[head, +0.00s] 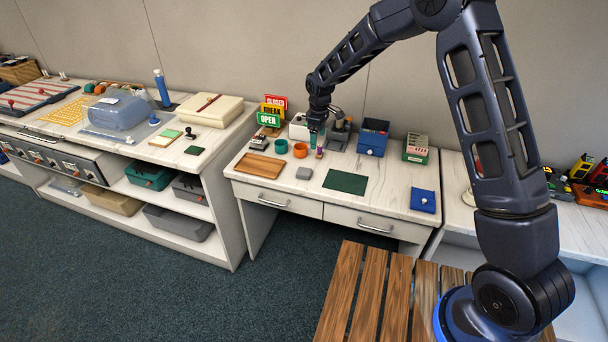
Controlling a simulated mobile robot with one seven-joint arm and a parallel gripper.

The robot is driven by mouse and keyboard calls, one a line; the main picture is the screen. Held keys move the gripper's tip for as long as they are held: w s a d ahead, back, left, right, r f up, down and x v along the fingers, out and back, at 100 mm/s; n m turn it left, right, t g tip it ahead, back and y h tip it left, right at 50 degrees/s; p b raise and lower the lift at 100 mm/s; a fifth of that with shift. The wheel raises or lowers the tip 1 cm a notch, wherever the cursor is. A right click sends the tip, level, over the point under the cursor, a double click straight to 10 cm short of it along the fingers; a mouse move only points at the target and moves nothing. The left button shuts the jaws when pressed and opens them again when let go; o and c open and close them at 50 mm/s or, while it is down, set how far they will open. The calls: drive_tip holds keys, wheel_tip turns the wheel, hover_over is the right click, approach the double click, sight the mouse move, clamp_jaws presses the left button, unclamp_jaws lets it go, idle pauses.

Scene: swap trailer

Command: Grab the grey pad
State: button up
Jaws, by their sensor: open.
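A small grey pad (304,173) lies flat on the white desk top, near its front edge, between a wooden tray and a dark green mat. My gripper (317,141) points down over the desk, behind the pad and a little to its right, apart from it. Its jaws are open; they are small in the picture, and a small pinkish item (319,153) shows just below them. I cannot tell whether the jaws touch that item. Nothing covers the pad.
The wooden tray (259,165) is left of the pad and the green mat (345,182) right. Teal (281,147) and orange (300,151) cups stand behind it. A blue bin (372,138), a card box (416,149) and a blue pouch (424,201) are farther right. A slatted wooden surface (365,290) is in front.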

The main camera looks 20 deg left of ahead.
drive_tip(key=n, duration=0.1)
hover_over(304, 171)
wheel_tip(304, 171, down, 6)
drive_tip(key=r, duration=0.1)
wheel_tip(304, 171, down, 11)
drive_tip(key=shift+s+f, duration=0.1)
drive_tip(key=c, duration=1.1)
drive_tip(key=shift+o, duration=0.2)
